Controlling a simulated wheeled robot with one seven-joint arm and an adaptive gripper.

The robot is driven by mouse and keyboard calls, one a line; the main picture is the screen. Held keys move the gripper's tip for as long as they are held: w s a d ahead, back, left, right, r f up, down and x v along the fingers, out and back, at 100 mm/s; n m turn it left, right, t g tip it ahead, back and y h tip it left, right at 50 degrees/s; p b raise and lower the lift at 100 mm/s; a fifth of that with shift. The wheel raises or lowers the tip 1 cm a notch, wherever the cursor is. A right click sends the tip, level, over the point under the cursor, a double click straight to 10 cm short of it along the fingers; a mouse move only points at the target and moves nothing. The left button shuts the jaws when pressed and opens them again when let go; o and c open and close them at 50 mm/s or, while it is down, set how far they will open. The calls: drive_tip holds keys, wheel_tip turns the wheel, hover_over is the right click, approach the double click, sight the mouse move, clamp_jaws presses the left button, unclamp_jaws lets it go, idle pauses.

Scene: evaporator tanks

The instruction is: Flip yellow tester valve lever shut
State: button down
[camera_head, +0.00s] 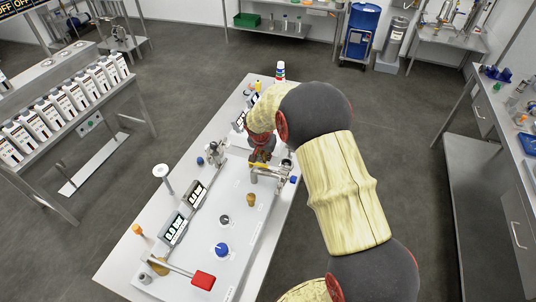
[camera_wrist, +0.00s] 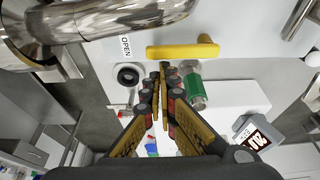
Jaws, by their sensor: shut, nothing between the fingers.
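The yellow tester valve lever (camera_wrist: 183,51) shows in the wrist view as a bar with a bent right end. It lies across the upper middle, with a white label reading OPEN (camera_wrist: 125,45) just left of its left end. My gripper (camera_wrist: 163,70) is shut and empty, its fingertips just below the lever in the picture; I cannot tell whether they touch it. In the head view my gripper (camera_head: 262,153) is beside steel pipework (camera_head: 270,173) at the bench's middle right, and my arm hides part of the valve.
A dark round fitting (camera_wrist: 129,75) and a green-banded cylinder (camera_wrist: 193,90) flank the fingers. Steel pipe (camera_wrist: 120,15) crosses the wrist view's top left. The white bench (camera_head: 150,245) holds displays, a blue knob (camera_head: 222,249) and a red-handled lever (camera_head: 203,280).

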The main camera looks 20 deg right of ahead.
sight(263, 166)
drive_tip(key=shift+s+a+f+m+b, duration=0.15)
drive_tip(key=shift+s+m+b, duration=0.25)
drive_tip(key=shift+m+b, duration=0.75)
drive_tip(key=s+m+g+b, duration=0.1)
drive_tip(key=b, duration=0.3)
drive_tip(key=shift+a+f+m+h, duration=0.1)
drive_tip(key=shift+a+m+h, duration=0.15)
drive_tip(key=shift+a+h, duration=0.15)
drive_tip(key=m+b, duration=0.1)
drive_tip(key=s+a+m+b, duration=0.1)
drive_tip(key=m+g+b, duration=0.1)
drive_tip(key=shift+s+a+m, duration=0.25)
drive_tip(key=shift+a+m, duration=0.05)
drive_tip(key=shift+m, duration=0.1)
drive_tip(key=shift+s+a+r, duration=0.15)
drive_tip(key=shift+a+r, duration=0.1)
drive_tip(key=shift+a, duration=0.05)
drive_tip(key=shift+s+a+b, duration=0.1)
drive_tip(key=shift+b, duration=0.2)
